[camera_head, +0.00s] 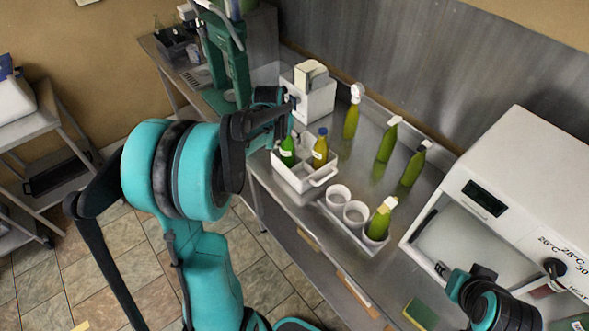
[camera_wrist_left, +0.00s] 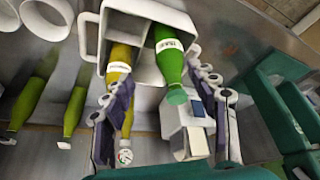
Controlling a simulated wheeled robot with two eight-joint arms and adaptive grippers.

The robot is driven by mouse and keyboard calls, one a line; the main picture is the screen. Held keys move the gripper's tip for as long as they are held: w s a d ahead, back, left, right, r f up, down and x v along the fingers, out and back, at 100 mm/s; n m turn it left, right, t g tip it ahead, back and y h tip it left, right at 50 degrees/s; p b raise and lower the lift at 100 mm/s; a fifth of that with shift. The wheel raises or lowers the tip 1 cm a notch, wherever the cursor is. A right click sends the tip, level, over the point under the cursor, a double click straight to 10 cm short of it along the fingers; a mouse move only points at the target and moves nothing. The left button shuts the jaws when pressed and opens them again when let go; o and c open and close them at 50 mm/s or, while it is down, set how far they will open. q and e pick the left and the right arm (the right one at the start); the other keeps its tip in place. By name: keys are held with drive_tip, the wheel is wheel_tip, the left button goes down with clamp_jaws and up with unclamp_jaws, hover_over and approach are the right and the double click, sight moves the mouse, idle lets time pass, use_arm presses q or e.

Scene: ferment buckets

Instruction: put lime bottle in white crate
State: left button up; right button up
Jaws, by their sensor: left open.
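The white crate (camera_head: 291,182) stands near the bench's front edge. A bright green bottle (camera_head: 287,152), which looks like the lime bottle, stands in it beside a yellow bottle with a blue cap (camera_head: 320,152). My left gripper (camera_head: 292,112) is just above the crate, partly hidden by its own arm. In the left wrist view its fingers (camera_wrist_left: 160,78) are open and apart, with the green bottle (camera_wrist_left: 170,62) leaning into view between them inside the crate (camera_wrist_left: 90,40). My right gripper (camera_head: 462,282) is at the lower right; its fingers are unclear.
A white box-like device (camera_head: 312,95) stands behind the crate. A yellow-green bottle (camera_head: 351,115) and two green bottles (camera_head: 388,142) stand at the back. A rack of white cups (camera_head: 338,197) holds another green bottle (camera_head: 379,222). A white incubator (camera_head: 500,190) is right.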

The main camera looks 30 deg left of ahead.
use_arm(q)
drive_tip(key=s+d+r+m+t, duration=0.1)
drive_tip(key=s+d+r, duration=0.6)
drive_tip(key=s+d, duration=0.45)
drive_tip(key=s+d+f+m+t, duration=0.1)
drive_tip(key=s+d, duration=0.6)
drive_tip(key=s, duration=0.3)
drive_tip(key=shift+s+d+t+h, duration=0.25)
drive_tip(key=shift+s+t+h, duration=0.05)
drive_tip(key=shift+s+h, duration=0.1)
wheel_tip(320, 180, down, 13)
drive_tip(key=b, duration=1.2)
drive_tip(key=shift+r+b, duration=0.2)
drive_tip(key=shift+b, duration=0.15)
